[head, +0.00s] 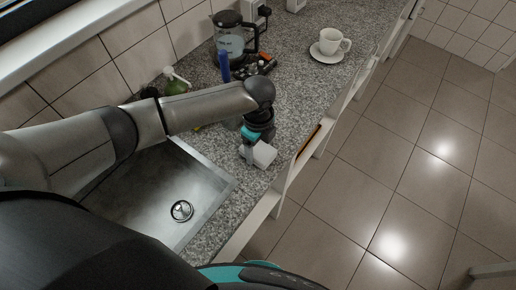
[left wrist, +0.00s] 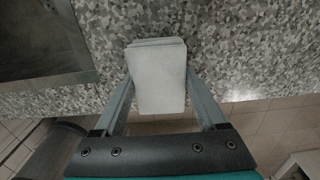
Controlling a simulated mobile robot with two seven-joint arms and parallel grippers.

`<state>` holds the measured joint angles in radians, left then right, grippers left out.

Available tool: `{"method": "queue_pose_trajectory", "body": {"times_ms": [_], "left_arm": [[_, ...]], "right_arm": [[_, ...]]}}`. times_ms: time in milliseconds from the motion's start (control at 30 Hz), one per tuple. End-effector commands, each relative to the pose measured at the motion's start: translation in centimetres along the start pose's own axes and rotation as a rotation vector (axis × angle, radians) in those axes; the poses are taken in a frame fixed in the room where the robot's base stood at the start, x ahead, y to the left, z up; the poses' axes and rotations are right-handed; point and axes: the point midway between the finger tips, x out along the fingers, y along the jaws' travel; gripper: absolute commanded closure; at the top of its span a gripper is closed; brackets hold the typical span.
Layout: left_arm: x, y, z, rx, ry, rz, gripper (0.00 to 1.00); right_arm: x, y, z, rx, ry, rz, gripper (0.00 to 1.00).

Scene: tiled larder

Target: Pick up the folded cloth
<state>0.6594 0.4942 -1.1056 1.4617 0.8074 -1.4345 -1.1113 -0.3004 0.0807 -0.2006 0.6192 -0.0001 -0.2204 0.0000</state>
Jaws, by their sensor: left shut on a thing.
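The folded cloth (head: 262,154) is a small white folded block near the counter's front edge, to the right of the sink. My left gripper (head: 250,149) is at it, with the arm coming in from the left over the sink. In the left wrist view the cloth (left wrist: 158,78) sits between the two fingers of my left gripper (left wrist: 158,88), which are shut on it. I cannot tell whether the cloth touches the counter. My right gripper is not in view.
The metal sink (head: 150,200) lies left of the cloth. A glass kettle (head: 232,42), a blue bottle (head: 223,66), a green bottle (head: 174,84) and a white cup on a saucer (head: 332,42) stand further back on the speckled counter (head: 300,95). The tiled floor is clear at right.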

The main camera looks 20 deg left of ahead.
Motion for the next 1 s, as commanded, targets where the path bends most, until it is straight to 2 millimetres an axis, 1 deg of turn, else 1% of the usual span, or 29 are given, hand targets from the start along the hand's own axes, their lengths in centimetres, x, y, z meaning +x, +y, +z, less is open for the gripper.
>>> {"method": "queue_pose_trajectory", "body": {"times_ms": [167,400,500,600,700,800,1000], "left_arm": [[-3.6,-0.1,0.1,0.001,-0.001,-0.006,0.80],[-10.9,-0.1,0.1,0.001,-0.002,-0.006,0.80],[-13.5,-0.1,0.1,0.001,-0.002,-0.006,0.80],[-15.7,-0.1,0.0,0.001,-0.001,-0.005,0.80],[-17.3,-0.1,0.0,0.000,-0.001,-0.004,0.80],[-18.3,-0.1,0.0,0.000,0.000,-0.002,0.80],[-19.0,0.0,0.0,-0.001,0.000,0.000,0.80]], "right_arm": [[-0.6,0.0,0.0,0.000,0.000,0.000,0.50],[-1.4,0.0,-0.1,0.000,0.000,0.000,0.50],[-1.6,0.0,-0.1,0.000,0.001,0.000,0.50],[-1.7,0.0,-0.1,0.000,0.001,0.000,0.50],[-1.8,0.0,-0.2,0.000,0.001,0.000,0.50],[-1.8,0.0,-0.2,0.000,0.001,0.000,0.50],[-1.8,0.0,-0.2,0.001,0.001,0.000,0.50]]}}
